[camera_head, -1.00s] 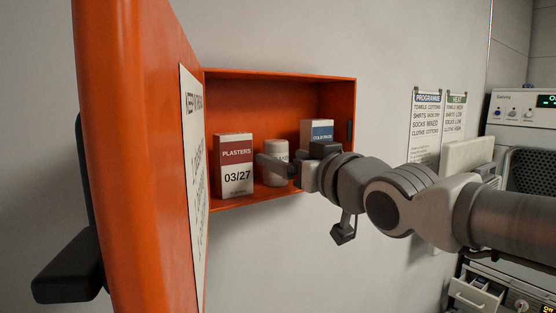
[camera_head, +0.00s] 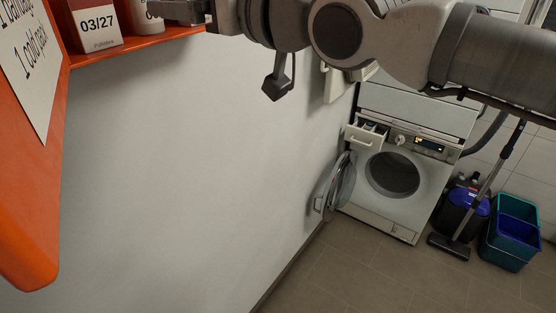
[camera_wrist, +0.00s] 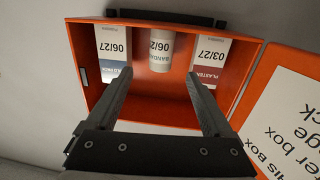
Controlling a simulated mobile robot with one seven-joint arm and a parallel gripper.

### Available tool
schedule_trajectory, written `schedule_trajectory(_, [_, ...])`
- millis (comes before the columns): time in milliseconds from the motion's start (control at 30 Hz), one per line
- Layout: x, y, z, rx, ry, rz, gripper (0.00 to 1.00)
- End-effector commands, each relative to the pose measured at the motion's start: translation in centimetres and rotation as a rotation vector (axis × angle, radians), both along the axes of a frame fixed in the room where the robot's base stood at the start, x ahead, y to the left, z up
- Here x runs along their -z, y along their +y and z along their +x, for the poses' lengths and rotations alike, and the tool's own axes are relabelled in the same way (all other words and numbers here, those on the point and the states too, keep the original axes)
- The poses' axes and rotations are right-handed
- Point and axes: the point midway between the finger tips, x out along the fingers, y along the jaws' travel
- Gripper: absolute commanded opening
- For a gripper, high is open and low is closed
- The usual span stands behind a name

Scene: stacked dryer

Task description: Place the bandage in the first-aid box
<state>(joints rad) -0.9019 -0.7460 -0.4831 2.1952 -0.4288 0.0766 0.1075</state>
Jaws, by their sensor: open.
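The first-aid box is an open orange wall cabinet; its rim (camera_wrist: 262,62) shows in the wrist view, where it appears upside down. The bandage (camera_wrist: 160,48), a white cylinder, stands inside on the box floor, between the cold pack carton (camera_wrist: 113,48) and the plasters carton (camera_wrist: 210,60). My gripper (camera_wrist: 159,74) is open, its fingers reaching toward the box opening on either side of the bandage, apparently with nothing held. In the head view only the lower part of the bandage (camera_head: 148,18) shows, with my gripper (camera_head: 172,10) at the top edge.
The orange door (camera_head: 25,220) stands open at the left, with a printed sheet (camera_head: 32,65) on it. A washing machine (camera_head: 395,175) with its round door open stands lower right. A vacuum cleaner (camera_head: 462,210) and blue-green buckets (camera_head: 512,235) are beside it. Wall below the box is clear.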

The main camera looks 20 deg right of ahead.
Motion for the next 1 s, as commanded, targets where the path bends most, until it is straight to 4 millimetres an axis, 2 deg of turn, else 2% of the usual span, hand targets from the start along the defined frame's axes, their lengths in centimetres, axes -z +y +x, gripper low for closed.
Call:
schedule_trajectory(67, [1.3, -0.6, -0.2, 0.029, 0.041, -0.023, 0.85])
schedule_trajectory(167, [4.3, -1.7, -1.0, 0.088, 0.137, -0.071, 0.85])
schedule_trajectory(267, [8.4, -3.2, -2.3, 0.161, 0.273, -0.129, 0.85])
schedule_trajectory(500, [18.4, -6.4, -7.2, 0.326, 0.634, -0.232, 0.85])
schedule_trajectory(633, [22.8, -7.5, -10.4, 0.395, 0.821, -0.26, 0.85])
schedule_trajectory(800, [26.2, -8.1, -13.4, 0.446, 0.985, -0.268, 0.85])
schedule_trajectory(1000, [27.3, -8.2, -14.5, 0.458, 1.041, -0.269, 0.85])
